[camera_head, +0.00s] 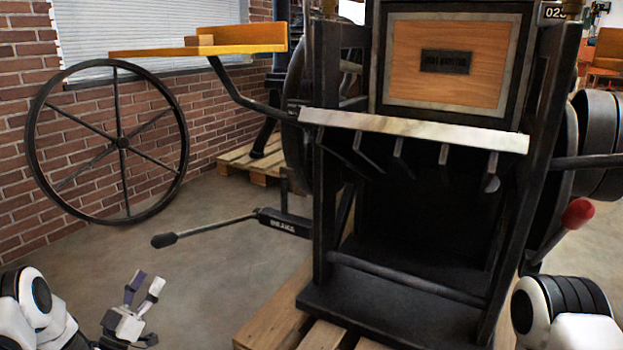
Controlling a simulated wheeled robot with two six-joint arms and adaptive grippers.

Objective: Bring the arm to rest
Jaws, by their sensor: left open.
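My left gripper (145,289) is at the lower left, its two fingers spread apart and pointing up, with nothing between them. It is over the concrete floor, apart from the press. My left arm shows at the bottom left corner. Part of my right arm shows at the bottom right corner; its gripper is out of the frame. A large black hand press (408,277) stands in front of me. A lever with a dark grip (165,240) sticks out from its left side, above and right of my left gripper.
A red-knobbed lever (577,214) is on the press's right side, above my right arm. The press stands on a wooden pallet (272,308). A big spoked wheel (122,142) and a wooden board (240,38) are at the left. The floor around my left gripper is clear.

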